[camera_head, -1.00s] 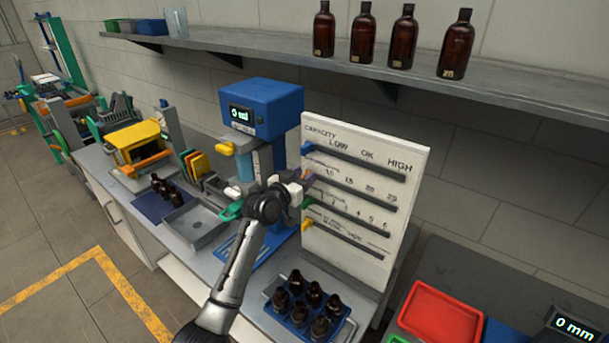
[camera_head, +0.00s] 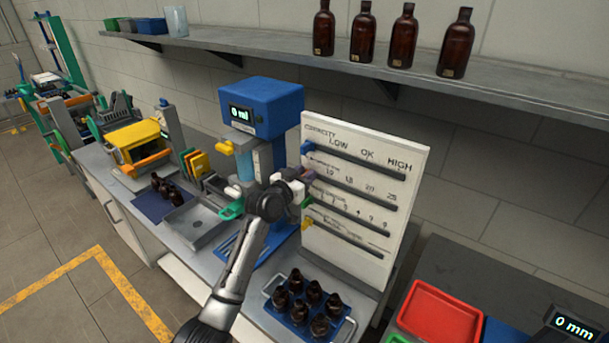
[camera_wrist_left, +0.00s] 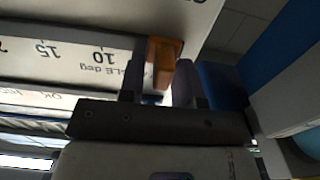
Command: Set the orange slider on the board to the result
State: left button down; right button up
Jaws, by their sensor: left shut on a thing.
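The white board (camera_head: 345,265) stands upright with several dark horizontal slots and printed scales, the top one marked LOW, OK, HIGH. The orange slider (camera_wrist_left: 165,50) is at the low end of its scale in the left wrist view, near the 10 mark. My left gripper (camera_wrist_left: 160,85) is shut on it, a finger on each side. In the head view my left gripper (camera_head: 307,181) is at the board's left edge and mostly hides this slider. A blue slider (camera_head: 307,148) sits above and a yellow slider (camera_head: 307,223) below, both at the left ends of their slots.
A blue machine (camera_head: 262,108) reading 0 ml stands behind my arm. A tray of amber bottles (camera_head: 345,320) sits before the board. A red bin (camera_head: 440,315) is at the right, and a shelf (camera_head: 275,52) with bottles runs above.

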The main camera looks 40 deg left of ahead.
pick_arm(q)
jog(key=shift+d+r+p, duration=0.15)
jog(key=shift+d+p, duration=0.15)
jog(key=shift+p, duration=0.05)
jog(key=d+p, duration=0.3)
jog(key=d, duration=0.2)
jog(key=shift+w+d, duration=0.1)
jog(key=shift+d, duration=0.15)
jog(key=c, duration=1.1)
grip_release()
jog(key=b, duration=0.2)
send_near(330, 176)
jog(key=shift+s, duration=3.75)
